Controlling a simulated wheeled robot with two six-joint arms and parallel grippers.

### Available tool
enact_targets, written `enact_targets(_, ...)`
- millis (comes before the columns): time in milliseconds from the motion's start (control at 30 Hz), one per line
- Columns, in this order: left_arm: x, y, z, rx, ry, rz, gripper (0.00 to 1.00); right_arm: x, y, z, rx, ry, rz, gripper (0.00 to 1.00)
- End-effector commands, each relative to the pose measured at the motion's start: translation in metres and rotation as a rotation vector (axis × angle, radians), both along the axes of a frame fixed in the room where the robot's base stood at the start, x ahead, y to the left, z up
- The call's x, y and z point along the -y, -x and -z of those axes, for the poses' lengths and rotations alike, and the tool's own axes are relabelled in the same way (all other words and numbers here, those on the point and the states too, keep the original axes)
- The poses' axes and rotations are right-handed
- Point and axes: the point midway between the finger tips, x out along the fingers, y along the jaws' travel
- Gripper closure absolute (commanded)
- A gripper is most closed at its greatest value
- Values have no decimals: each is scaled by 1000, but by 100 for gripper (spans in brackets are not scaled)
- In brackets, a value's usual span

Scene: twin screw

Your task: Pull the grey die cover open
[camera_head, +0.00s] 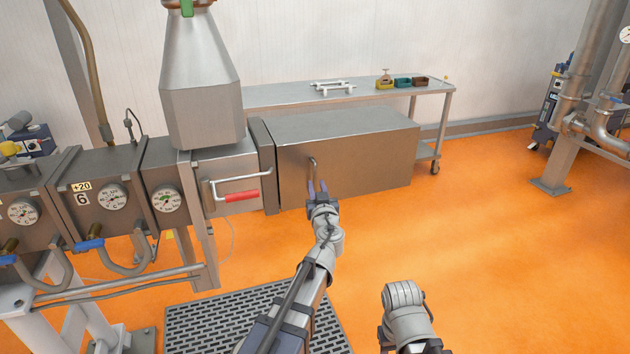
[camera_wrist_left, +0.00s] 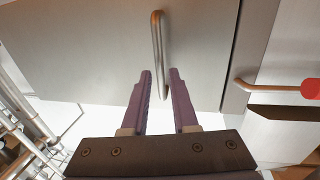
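The grey die cover (camera_head: 350,158) is a large metal box at the middle of the head view, standing against the end of the machine. A vertical bar handle (camera_head: 313,168) is on its front face. My left gripper (camera_head: 317,187) is in front of this handle with its purple fingers open. In the left wrist view, the handle (camera_wrist_left: 157,40) passes between the open fingertips (camera_wrist_left: 161,72), with a gap visible on both sides. The cover's face (camera_wrist_left: 90,50) fills the upper part of that view. My right arm shows low in the head view, but its gripper does not show.
A red-gripped handle (camera_head: 240,196) is on the machine part left of the cover, and also in the left wrist view (camera_wrist_left: 311,89). A steel table (camera_head: 435,88) with small items stands behind. A grated platform (camera_head: 235,318) lies below. Orange floor (camera_head: 510,240) is clear to the right.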

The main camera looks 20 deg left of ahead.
Motion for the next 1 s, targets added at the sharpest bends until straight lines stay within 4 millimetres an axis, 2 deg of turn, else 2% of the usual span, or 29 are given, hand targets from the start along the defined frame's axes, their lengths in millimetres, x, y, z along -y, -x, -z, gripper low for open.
enact_targets(33,-4,-12,0,0,0,-2,73,0,0,0,0,0,0,50)
enact_targets(200,-13,-34,0,0,0,-1,73,0,0,0,0,0,0,50)
enact_targets(533,-17,-39,0,0,0,-1,73,0,0,0,0,0,0,50)
enact_targets(567,-17,-39,0,0,0,-1,74,0,0,0,0,0,0,50)
enact_targets(800,-16,-39,0,0,0,-1,100,0,0,0,0,0,0,50)
enact_targets(1000,-16,-39,0,0,0,-1,100,0,0,0,0,0,0,50)
